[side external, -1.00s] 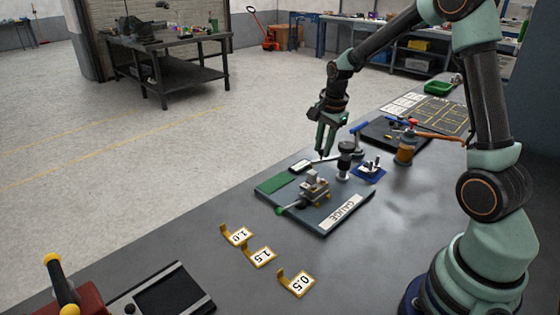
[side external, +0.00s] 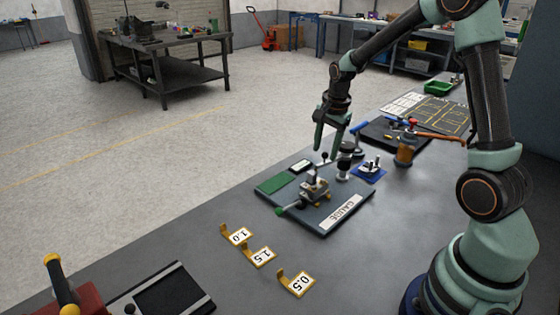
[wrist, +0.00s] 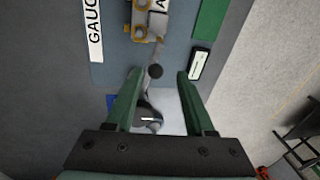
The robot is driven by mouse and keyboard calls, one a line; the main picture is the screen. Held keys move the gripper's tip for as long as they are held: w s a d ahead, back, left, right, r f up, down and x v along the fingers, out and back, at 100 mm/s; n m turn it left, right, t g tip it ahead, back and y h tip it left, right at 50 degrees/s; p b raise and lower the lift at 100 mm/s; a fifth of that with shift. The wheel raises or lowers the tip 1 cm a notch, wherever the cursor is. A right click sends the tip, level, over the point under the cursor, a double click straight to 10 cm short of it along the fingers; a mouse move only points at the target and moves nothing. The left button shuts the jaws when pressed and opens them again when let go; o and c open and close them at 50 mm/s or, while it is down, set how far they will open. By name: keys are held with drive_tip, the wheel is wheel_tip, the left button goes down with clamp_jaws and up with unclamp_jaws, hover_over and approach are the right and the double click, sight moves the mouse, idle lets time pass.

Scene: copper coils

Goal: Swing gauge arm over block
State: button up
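The gauge board (side external: 290,211) lies on the bench with a fixture holding a small grey block (side external: 312,183); it also shows in the wrist view (wrist: 158,20). My gripper (side external: 330,148) is open and empty above the board. In the wrist view its fingertips (wrist: 159,75) stand on either side of the knob, apart from it.
A small display (side external: 301,166) and green patch (side external: 275,183) lie on the board. Yellow tags (side external: 262,255) sit in front. Bench between tags and board is clear.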

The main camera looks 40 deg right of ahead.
drive_tip(key=shift+r, duration=0.15)
wheel_tip(320, 180, up, 12)
drive_tip(key=s, duration=0.2)
drive_tip(key=shift+a, duration=0.35)
drive_tip(key=s+a+n+t, duration=0.3)
drive_tip(key=s+a+n, duration=0.8)
drive_tip(key=a+n, duration=0.3)
drive_tip(key=r+n, duration=0.1)
drive_tip(key=n, duration=0.2)
drive_tip(key=shift+s+a+t+y, duration=0.25)
drive_tip(key=shift+a+t+y, duration=0.05)
drive_tip(key=shift+t, duration=0.1)
idle(0.4)
